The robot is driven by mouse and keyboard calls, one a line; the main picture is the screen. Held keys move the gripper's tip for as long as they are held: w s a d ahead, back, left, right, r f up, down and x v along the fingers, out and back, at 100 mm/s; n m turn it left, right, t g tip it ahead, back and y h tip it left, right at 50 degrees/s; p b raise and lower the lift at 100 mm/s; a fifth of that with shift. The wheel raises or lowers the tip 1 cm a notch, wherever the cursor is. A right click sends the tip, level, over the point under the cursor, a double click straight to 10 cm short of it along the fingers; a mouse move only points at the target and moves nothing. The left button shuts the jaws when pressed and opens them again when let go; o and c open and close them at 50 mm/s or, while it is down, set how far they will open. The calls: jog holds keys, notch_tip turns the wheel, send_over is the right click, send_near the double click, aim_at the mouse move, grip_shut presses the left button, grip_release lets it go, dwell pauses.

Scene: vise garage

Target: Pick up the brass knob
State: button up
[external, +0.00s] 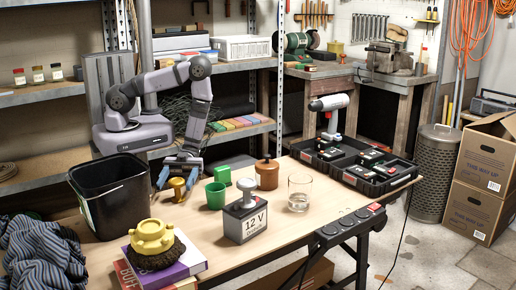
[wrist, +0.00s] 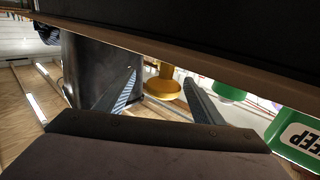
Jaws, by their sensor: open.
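The brass knob (external: 178,188) stands on the workbench between the black bin and the green cup. It also shows in the wrist view (wrist: 161,88), near the top middle, with its wide flange towards me. My gripper (external: 175,180) is open and points down at the knob, with a blue-grey finger to either side of it in the picture. In the wrist view my gripper (wrist: 161,79) has the knob in the gap between its fingertips, with clear space on both sides. I cannot tell whether the fingertips reach down past the knob's top.
A yellow-topped brush (external: 151,240) sits on books in front.

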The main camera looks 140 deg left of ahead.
aim_at(175, 187)
jog(key=shift+a+x, duration=0.25)
jog(key=shift+x, duration=2)
jog(key=shift+w, duration=0.2)
jog(key=shift+c, duration=0.6)
jog(key=c, duration=1.2)
jog(key=shift+o, duration=0.2)
jog(key=shift+r, duration=0.2)
notch_tip(175, 187, up, 10)
jog(key=shift+f+p, duration=0.15)
jog(key=shift+p, duration=0.3)
